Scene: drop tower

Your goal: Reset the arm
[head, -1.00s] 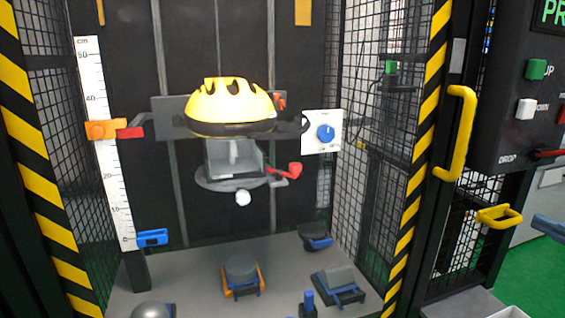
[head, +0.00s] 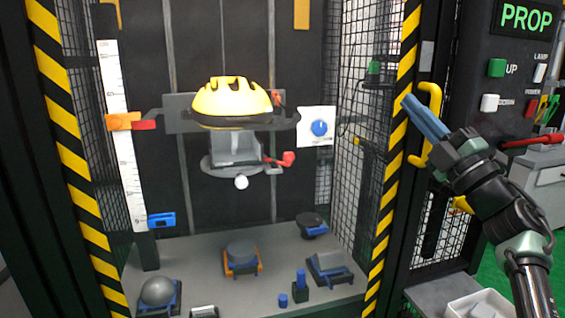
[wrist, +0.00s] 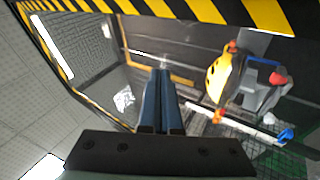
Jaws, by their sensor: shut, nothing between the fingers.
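My gripper (head: 408,104) is raised at the right of the head view, in front of the striped right post and beside the yellow door handle (head: 432,100). Its blue fingers point up and left. In the wrist view the fingers (wrist: 160,78) are together with nothing between them. I cannot tell whether the gripper touches the handle. Inside the tower, a yellow helmet (head: 232,98) sits on the carriage. The helmet also shows tilted in the wrist view (wrist: 218,77).
A ruler (head: 122,140) with an orange marker stands at the left. Several anvils, including a dome (head: 158,292), stand on the tower floor. The control panel with a green UP button (head: 496,67) is at the right. A white bin (head: 478,308) stands low at the right.

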